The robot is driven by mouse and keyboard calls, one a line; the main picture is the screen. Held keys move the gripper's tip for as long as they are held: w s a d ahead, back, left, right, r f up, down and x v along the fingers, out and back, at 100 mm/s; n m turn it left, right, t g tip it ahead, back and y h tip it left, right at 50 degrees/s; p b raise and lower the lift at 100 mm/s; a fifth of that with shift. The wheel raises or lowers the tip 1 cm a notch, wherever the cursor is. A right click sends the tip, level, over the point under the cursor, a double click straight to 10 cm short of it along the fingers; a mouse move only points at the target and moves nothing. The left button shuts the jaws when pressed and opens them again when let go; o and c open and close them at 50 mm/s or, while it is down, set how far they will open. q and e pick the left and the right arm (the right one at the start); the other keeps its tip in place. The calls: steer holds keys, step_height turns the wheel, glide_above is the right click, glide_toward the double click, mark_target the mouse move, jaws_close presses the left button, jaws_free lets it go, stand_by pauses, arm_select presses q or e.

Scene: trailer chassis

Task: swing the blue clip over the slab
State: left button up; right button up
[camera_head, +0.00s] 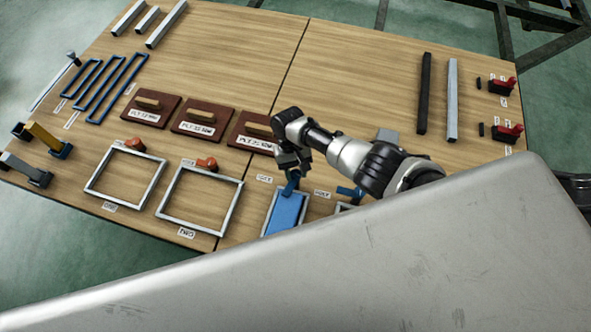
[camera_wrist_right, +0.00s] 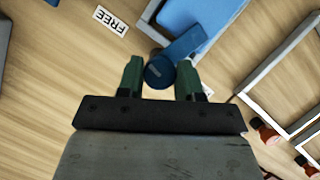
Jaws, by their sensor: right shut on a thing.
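The blue clip (camera_head: 291,184) is at the far end of the blue slab (camera_head: 285,212), which lies in a pale metal frame. My right gripper (camera_head: 289,172) is shut on the clip from above. In the right wrist view, the clip's round end (camera_wrist_right: 159,72) sits between my green fingertips (camera_wrist_right: 160,78). Its flat arm (camera_wrist_right: 185,43) points up and right, its tip overlapping the edge of the slab (camera_wrist_right: 198,14) in the picture. I cannot tell whether the tip touches the slab. My left gripper is not in view.
A second blue clip (camera_head: 350,192) stands to the right by another partly hidden frame. A FREE label (camera_wrist_right: 110,20) lies close to the held clip. Two empty frames (camera_head: 158,178) with orange clips (camera_head: 207,163) are left. Brown boards (camera_head: 199,122) with handles lie behind.

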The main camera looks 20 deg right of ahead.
steer(key=shift+n+h, duration=0.3)
steer(key=shift+n, duration=0.8)
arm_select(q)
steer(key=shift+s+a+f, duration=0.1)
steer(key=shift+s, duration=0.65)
arm_select(e)
steer(key=shift+n+h, duration=0.3)
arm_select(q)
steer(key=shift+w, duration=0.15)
arm_select(e)
steer(key=o, duration=0.9)
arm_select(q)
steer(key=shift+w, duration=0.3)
